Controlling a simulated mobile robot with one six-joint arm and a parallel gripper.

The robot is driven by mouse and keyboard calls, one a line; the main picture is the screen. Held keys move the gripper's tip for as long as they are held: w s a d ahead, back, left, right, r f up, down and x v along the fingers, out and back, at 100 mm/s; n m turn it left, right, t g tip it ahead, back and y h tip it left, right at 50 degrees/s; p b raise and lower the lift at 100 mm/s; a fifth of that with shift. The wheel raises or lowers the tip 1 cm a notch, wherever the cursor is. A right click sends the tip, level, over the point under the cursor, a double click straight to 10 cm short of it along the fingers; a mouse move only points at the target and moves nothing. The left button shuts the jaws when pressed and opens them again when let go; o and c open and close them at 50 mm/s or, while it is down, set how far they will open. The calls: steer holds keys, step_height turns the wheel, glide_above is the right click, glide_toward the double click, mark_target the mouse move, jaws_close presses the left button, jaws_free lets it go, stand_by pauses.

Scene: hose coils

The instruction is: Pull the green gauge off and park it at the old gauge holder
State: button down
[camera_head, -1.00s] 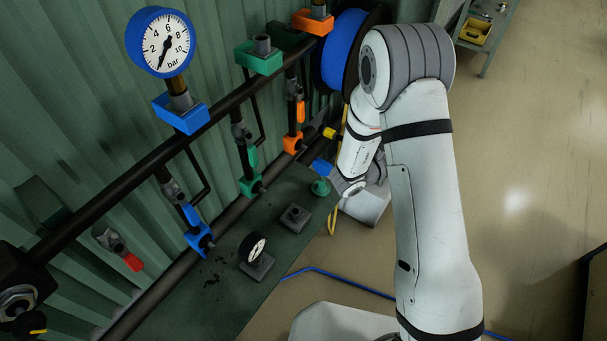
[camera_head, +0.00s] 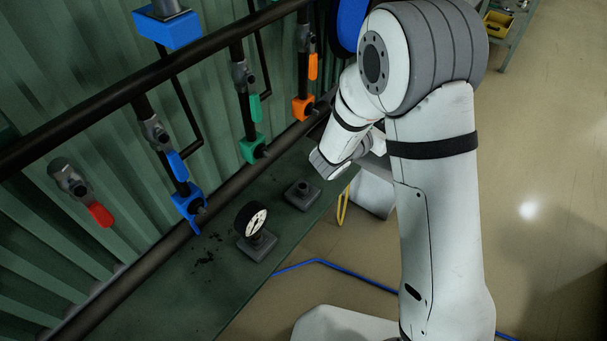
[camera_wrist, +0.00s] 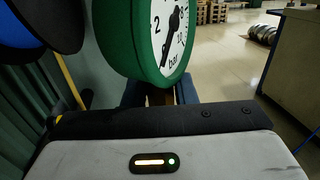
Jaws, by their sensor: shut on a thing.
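The green gauge (camera_wrist: 150,40), with a white dial marked in bar, stands close in front of my gripper (camera_wrist: 160,95) in the wrist view. My gripper is shut on the brown stem under it, and the gauge is slightly tilted in the picture. In the head view my gripper and the green gauge are hidden behind my arm. Two grey holder blocks sit on the green bench (camera_head: 215,290). The nearer holder (camera_head: 258,248) carries a small black-rimmed gauge (camera_head: 250,219). The farther holder (camera_head: 302,195) is empty. I cannot tell from labels which is the old gauge holder.
Pipes along the green wall carry a blue-handled valve (camera_head: 177,166), a green-handled valve (camera_head: 254,108), an orange-handled valve (camera_head: 312,67) and a red-handled valve (camera_head: 99,214). A blue hose (camera_head: 330,263) crosses the floor. The floor at right is open.

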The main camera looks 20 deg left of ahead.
steer(key=s+a+f+n+t+y+b, duration=0.1)
steer(key=s+a+f+n+y+b, duration=0.1)
steer(key=a+b, duration=0.4)
steer(key=s+a+f+n+t+y+b, duration=0.1)
steer(key=s+a+f+n+y+b, duration=0.2)
steer(key=b, duration=0.9)
steer(key=s+a+f+n+t+y+b, duration=0.1)
steer(key=a+f+y+b, duration=0.4)
steer(key=a+b, duration=0.5)
steer(key=s+a+n+y, duration=0.1)
steer(key=s, duration=0.1)
steer(key=shift+s+f+n+y, duration=0.15)
steer(key=shift+s+n+y, duration=0.15)
steer(key=shift+n, duration=0.1)
steer(key=shift+d+f+b, duration=0.1)
steer(key=shift+f+b, duration=0.05)
steer(key=shift+b, duration=0.7)
steer(key=shift+f+b, duration=2.9)
steer(key=shift+f, duration=0.05)
steer(key=shift+f, duration=1.95)
steer(key=c, duration=1.1)
jaws_free()
